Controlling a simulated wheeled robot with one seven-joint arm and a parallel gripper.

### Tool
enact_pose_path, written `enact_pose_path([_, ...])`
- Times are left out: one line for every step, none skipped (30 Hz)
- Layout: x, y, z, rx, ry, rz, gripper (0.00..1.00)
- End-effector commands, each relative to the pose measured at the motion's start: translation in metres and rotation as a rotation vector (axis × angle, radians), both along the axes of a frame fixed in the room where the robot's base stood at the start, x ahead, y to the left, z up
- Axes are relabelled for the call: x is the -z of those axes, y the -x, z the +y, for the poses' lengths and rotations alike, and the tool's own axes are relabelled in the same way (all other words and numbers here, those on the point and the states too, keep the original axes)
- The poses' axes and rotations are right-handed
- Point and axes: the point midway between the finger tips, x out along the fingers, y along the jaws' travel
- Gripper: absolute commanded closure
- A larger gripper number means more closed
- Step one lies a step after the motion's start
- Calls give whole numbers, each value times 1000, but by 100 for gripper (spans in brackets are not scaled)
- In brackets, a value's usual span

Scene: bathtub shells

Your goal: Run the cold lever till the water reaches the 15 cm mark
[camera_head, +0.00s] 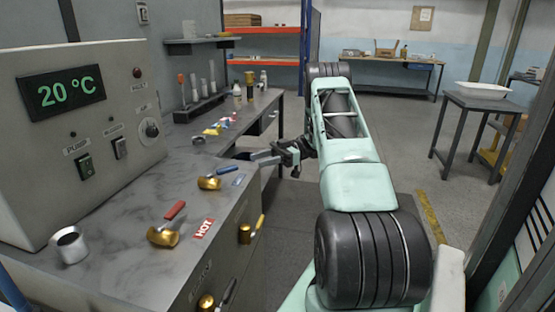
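The cold lever (227,170) has a blue handle on a brass body and stands on the grey bench top near its right edge. A small blue label (238,180) lies beside it. My gripper (258,158) is beyond the blue lever and slightly to its right, near the bench edge, with its fingers pointing left. It is apart from the lever. The fingers are too small to show whether they are open or shut. No water and no 15 cm mark can be made out in this view.
A red lever (174,210) with a HOT label (203,228) stands nearer on the bench. A control box (110,130) reading 20 °C stands at left. A white basin (482,90) sits on a table at right. Floor right of my arm is clear.

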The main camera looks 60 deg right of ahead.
Motion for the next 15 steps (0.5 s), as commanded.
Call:
enact_pose_path([3,5,-11,2,0,-1,60])
enact_pose_path([3,7,-17,2,1,0,60])
enact_pose_path([3,11,-23,2,1,0,60])
enact_pose_path([3,13,-28,2,2,0,60])
enact_pose_path([2,15,-32,2,1,0,60])
enact_pose_path([1,18,-38,2,0,-2,60])
enact_pose_path([1,19,-41,1,0,-1,60])
enact_pose_path([1,21,-44,1,-2,-1,60])
enact_pose_path([1,22,-47,1,-2,-1,60])
enact_pose_path([1,23,-49,1,-1,-2,60])
enact_pose_path([0,24,-50,0,0,-1,60])
enact_pose_path([0,24,-51,-1,0,0,60])
enact_pose_path([0,25,-52,-1,-1,0,60])
enact_pose_path([0,25,-53,-1,-1,0,60])
enact_pose_path([0,25,-53,-1,-1,0,60])
